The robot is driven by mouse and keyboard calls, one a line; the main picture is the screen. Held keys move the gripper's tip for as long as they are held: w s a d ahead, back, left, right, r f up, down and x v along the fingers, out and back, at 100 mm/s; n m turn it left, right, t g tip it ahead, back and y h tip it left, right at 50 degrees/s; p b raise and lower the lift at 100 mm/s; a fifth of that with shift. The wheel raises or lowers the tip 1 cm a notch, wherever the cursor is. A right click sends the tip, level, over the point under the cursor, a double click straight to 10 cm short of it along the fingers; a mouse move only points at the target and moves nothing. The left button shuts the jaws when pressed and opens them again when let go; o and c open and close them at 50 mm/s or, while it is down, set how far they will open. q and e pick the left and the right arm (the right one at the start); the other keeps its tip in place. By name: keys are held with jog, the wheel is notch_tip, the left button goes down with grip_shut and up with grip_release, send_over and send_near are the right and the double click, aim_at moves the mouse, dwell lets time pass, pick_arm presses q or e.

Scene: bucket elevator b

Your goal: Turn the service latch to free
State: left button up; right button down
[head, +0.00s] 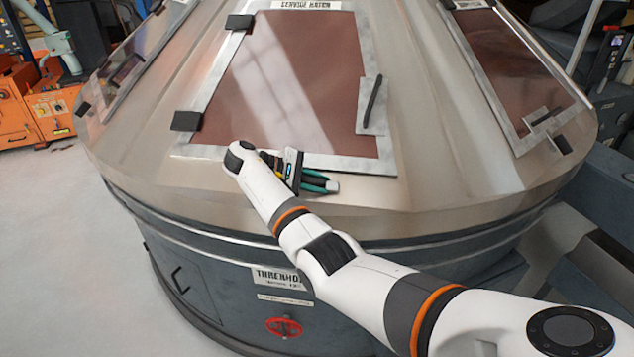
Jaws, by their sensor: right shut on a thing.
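The service hatch (290,85) is a reddish-brown panel in a pale metal frame on the sloping top of the machine. A black bar handle (372,102) stands steeply on a pale plate at the hatch's right edge; I take it for the latch. My right gripper (322,184) is at the hatch's lower edge, below and left of that bar and apart from it in the picture. Its teal fingers are shut on a small pale grey piece (333,187), mostly hidden; I cannot tell what it belongs to. My left gripper is out of view.
Black hinges (187,121) sit on the hatch's left side. Another framed hatch (515,70) is on the right. A red handwheel (284,327) and a label plate (280,278) are on the drum below. Open floor (60,230) lies at left, with orange machinery (45,110) behind.

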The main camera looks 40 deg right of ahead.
aim_at(305, 180)
jog(key=c, duration=1.4)
grip_release()
jog(key=v, duration=0.6)
jog(key=shift+a, duration=0.25)
jog(key=b+v, duration=0.2)
jog(key=v, duration=0.1)
jog(key=shift+w+a+r, duration=0.1)
jog(key=shift+w+a, duration=0.15)
jog(key=shift+b+v, duration=0.6)
jog(key=shift+v, duration=0.35)
jog(key=shift+s, duration=0.15)
